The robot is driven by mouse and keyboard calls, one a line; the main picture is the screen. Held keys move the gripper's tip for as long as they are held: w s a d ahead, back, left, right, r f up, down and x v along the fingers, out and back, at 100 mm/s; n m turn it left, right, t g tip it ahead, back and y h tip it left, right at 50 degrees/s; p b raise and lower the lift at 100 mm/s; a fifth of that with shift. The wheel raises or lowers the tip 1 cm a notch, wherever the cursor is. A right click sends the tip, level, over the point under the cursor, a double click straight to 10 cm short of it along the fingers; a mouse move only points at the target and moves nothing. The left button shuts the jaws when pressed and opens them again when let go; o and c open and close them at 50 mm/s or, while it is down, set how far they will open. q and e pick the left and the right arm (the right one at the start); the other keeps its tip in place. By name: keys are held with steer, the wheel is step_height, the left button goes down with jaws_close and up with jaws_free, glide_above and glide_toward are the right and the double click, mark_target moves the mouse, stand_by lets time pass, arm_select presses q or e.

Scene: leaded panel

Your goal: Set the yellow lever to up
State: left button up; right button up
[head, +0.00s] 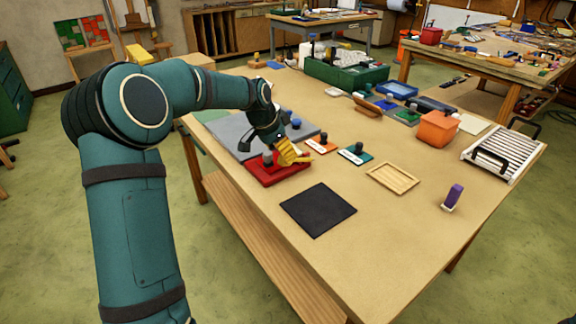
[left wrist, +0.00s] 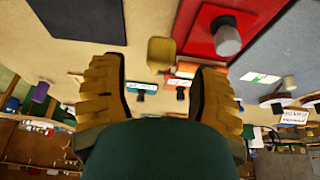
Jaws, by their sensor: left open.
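My left gripper (head: 291,154), with yellow ridged fingers, is over the red base plate (head: 268,178) on the table. In the left wrist view, its fingers (left wrist: 158,72) are apart. A yellow knob (left wrist: 161,52), which looks like the yellow lever, shows in the gap between the fingertips, beside the red plate (left wrist: 196,38). I cannot tell whether the fingers touch it, or how the lever is set. In the head view the gripper hides it. A grey knob (head: 267,157) stands on the red plate. My right gripper is out of view.
A black mat (head: 318,210) lies nearer, and a wooden tray (head: 393,178) is to the right. Orange (head: 326,147) and teal (head: 361,159) plates with dark knobs stand close by the gripper. An orange bin (head: 437,131) and purple object (head: 454,195) are farther right. The table's near right is clear.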

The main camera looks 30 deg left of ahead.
arm_select(q)
steer(key=b+x, duration=0.1)
steer(key=x, duration=0.5)
steer(key=shift+w, duration=0.1)
jaws_close()
